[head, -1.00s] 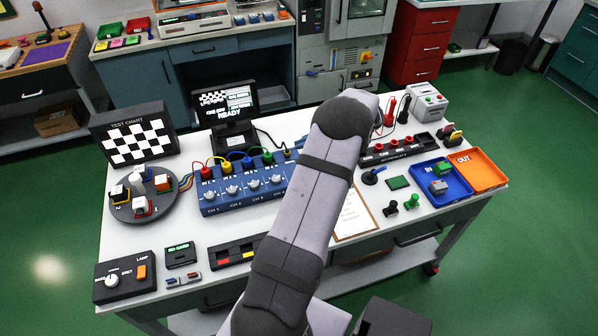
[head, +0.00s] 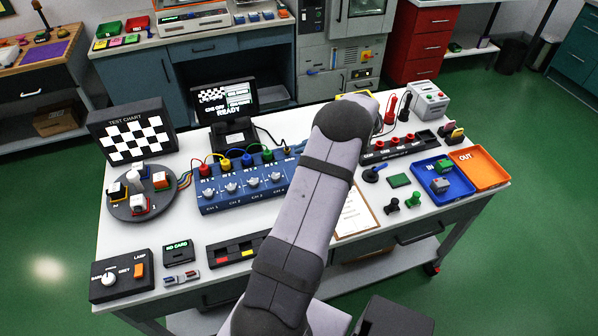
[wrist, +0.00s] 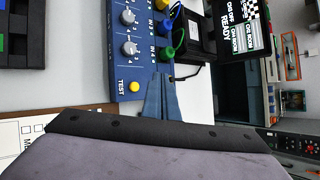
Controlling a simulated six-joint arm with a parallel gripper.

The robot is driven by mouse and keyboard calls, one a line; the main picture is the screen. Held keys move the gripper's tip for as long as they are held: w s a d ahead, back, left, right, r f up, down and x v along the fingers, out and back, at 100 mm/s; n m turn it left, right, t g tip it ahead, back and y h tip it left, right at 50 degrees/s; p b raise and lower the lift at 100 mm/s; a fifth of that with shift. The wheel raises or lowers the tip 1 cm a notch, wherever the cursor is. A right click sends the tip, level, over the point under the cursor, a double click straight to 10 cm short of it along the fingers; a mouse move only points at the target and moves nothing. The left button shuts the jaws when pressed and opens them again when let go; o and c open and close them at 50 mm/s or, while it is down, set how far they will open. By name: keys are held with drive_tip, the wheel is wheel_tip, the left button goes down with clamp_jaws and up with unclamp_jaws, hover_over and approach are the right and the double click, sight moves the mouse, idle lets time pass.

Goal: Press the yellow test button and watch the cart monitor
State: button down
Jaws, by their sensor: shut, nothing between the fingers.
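The yellow test button (wrist: 134,87) shows in the wrist view on the end of the blue switch box (wrist: 128,60), beside the word TEST. My gripper (wrist: 161,78) is shut and empty, its blue-grey fingers just right of the button in that view. I see a gap in the picture between fingertips and button, but cannot judge their height. In the head view my arm hides the button and the fingers. The cart monitor (head: 224,98) stands behind the blue box and shows a checker pattern, text lines and READY. It also shows in the wrist view (wrist: 241,28).
A turntable (head: 141,212) with several small cubes faces the test chart (head: 132,138) at left. A control box (head: 123,283) with a knob and an orange switch sits front left. A blue IN tray (head: 457,191) and orange OUT tray (head: 486,178) are at right. Cables run behind the box.

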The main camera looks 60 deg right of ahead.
drive_tip(key=shift+f+b, duration=1.75)
drive_tip(key=shift+f, duration=1.15)
drive_tip(key=shift+f+b, duration=0.4)
drive_tip(key=shift+f, duration=0.05)
drive_tip(key=shift+f+b, duration=0.4)
drive_tip(key=shift+f, duration=0.05)
idle(0.5)
idle(0.4)
drive_tip(key=shift+r+p, duration=0.55)
drive_tip(key=shift+r, duration=0.35)
wheel_tip(320, 180, up, 5)
drive_tip(key=p, duration=0.3)
